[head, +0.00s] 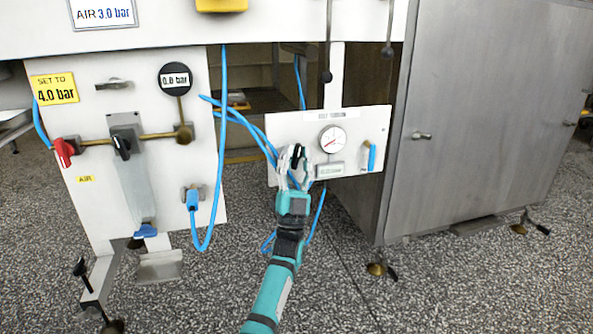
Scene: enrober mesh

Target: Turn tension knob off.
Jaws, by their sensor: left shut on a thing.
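A small white panel (354,122) stands in the middle of the head view. Its small heading is too blurred to read. A black knob (298,153) is on the left part of this panel, and I take it for the tension knob. My left gripper (296,168) reaches up from below and is shut on the knob, with its fingers around it. The fingers partly hide the knob, and its exact setting cannot be read. A round gauge (332,139) with a red needle is just right of the knob. My right gripper is not in view.
Blue hoses (222,150) hang left of my gripper. A larger white panel (90,105) holds a red handle (64,152) and a dial (175,79) reading 0.0 bar. A steel cabinet (490,130) stands at right.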

